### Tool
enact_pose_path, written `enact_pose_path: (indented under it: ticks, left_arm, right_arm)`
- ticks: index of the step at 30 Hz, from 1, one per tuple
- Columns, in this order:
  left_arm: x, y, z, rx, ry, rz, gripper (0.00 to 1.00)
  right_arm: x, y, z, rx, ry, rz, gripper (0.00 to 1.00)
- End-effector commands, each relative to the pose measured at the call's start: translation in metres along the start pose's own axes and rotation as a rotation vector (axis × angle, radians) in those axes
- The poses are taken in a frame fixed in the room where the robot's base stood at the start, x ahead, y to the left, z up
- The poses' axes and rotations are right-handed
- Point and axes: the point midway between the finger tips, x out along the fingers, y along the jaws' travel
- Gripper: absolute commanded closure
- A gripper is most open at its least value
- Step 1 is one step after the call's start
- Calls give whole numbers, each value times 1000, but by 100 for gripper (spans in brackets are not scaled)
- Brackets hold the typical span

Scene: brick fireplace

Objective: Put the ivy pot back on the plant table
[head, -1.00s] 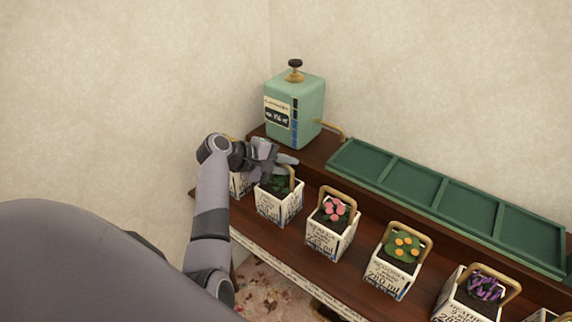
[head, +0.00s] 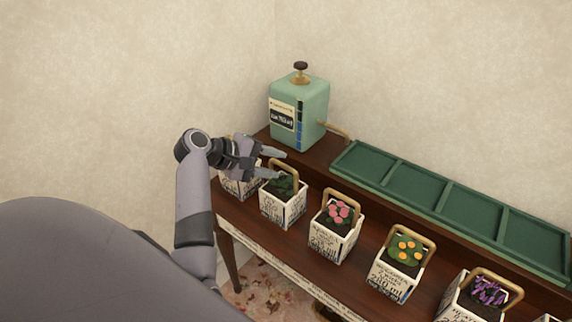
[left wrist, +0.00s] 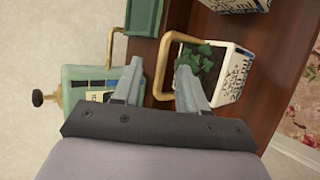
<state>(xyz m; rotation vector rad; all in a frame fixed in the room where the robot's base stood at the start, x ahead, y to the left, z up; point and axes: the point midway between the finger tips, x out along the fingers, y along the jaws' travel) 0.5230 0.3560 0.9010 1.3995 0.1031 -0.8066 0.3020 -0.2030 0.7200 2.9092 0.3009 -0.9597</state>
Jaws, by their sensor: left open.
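The ivy pot (head: 283,208), a white square pot with dark green leaves and a tan handle, stands upright on the brown wooden plant table (head: 262,238). My left gripper (head: 281,165) is open beside the top of its handle. In the left wrist view, the ivy pot (left wrist: 232,88) is at upper right, and its handle shows between the spread fingers of my left gripper (left wrist: 160,66). I cannot tell whether a finger touches the handle. My right gripper is in neither view.
Another white pot (head: 240,185) stands left of the ivy pot, partly hidden by my left gripper. Pots with pink (head: 336,232), orange (head: 402,263) and purple flowers (head: 478,295) stand to the right. A green dispenser (head: 299,110) and a green divided tray (head: 450,205) are behind.

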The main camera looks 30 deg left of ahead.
Motion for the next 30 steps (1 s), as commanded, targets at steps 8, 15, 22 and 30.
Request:
enact_pose_path:
  ticks: [8, 15, 22, 30]
  left_arm:
    - [-51, 0, -1, 1, 2, 1, 57]
    - [-54, -17, -3, 52, 46, -45, 57]
    - [-20, -100, -2, 427, 237, -257, 57]
    - [3, -200, 62, 1083, 278, -401, 57]
  right_arm:
    - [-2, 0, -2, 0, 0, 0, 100]
    - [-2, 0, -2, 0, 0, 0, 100]
    - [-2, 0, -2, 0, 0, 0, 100]
    - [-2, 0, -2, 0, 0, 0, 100]
